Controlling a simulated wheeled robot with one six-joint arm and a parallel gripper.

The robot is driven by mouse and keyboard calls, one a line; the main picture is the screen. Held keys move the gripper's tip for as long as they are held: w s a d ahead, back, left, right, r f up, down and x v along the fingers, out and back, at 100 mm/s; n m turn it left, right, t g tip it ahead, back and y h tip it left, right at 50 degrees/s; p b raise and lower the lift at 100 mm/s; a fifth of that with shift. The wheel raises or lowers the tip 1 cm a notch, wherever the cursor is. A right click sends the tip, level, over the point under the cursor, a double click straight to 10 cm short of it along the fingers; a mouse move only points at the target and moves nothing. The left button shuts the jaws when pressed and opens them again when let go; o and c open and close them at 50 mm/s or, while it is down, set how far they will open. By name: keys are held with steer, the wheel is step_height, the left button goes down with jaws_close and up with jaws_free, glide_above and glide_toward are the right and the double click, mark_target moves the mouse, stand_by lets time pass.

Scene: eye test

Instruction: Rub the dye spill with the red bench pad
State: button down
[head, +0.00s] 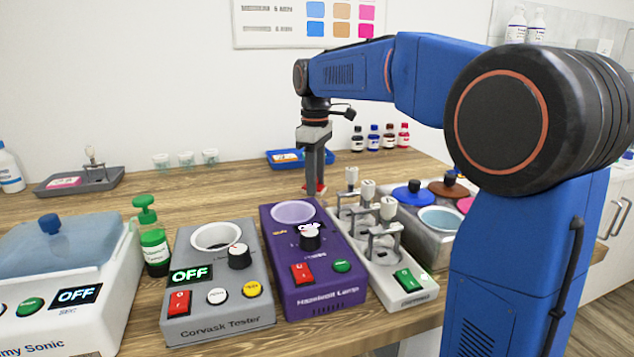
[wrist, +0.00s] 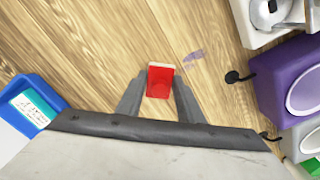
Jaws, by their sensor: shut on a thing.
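The red bench pad (wrist: 161,80) is a small red block with a pale far edge. My gripper (wrist: 160,90) is shut on it, with one grey finger at each side. In the head view my gripper (head: 314,186) points down over the wooden bench behind the purple lamp box, and only a little of the red pad (head: 321,187) shows at its tips. The dye spill (wrist: 194,56) is a faint purple smear on the wood, just beyond and right of the pad, apart from it in the wrist view. I cannot tell whether the pad touches the bench. The spill is not discernible in the head view.
A purple lamp box (head: 325,273) and a grey stand with several clamps (head: 405,290) stand in front of my gripper. A blue tray (head: 273,159) and several small bottles (head: 373,139) are behind. Bare wood (head: 225,187) lies to the left.

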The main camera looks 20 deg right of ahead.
steer(key=shift+r, duration=2.95)
steer(key=shift+r, duration=1.5)
